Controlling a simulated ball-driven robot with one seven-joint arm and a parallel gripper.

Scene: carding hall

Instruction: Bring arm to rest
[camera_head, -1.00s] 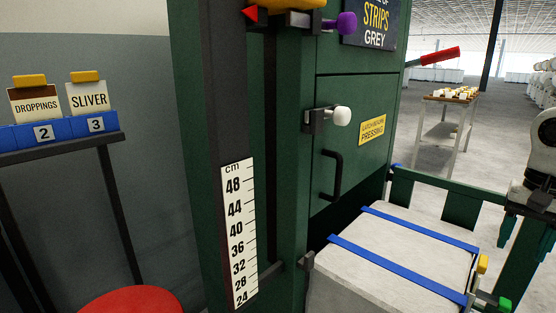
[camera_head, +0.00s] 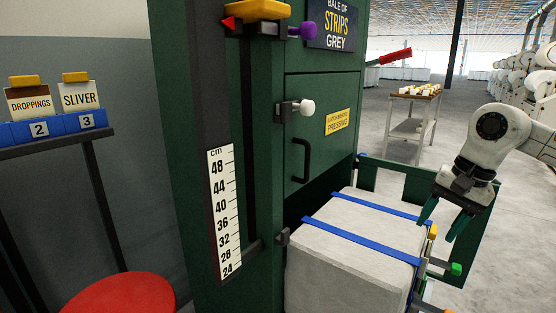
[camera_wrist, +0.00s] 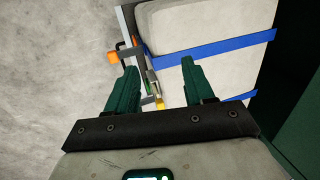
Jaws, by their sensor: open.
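My gripper (camera_head: 443,222) is at the right in the head view, its green fingers spread apart and pointing down. In the wrist view my gripper (camera_wrist: 157,80) is open too, with the bale (camera_wrist: 200,70) beyond the fingers. A yellow-tipped part (camera_wrist: 159,103) and an orange-tipped part (camera_wrist: 113,57) show by the bale's edge.
A green press (camera_head: 255,150) with a white knob (camera_head: 307,107) stands at the centre. A blue rack (camera_head: 55,128) and red round top (camera_head: 120,295) are at the left. A small table (camera_head: 412,115) stands behind. Open floor lies at the right.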

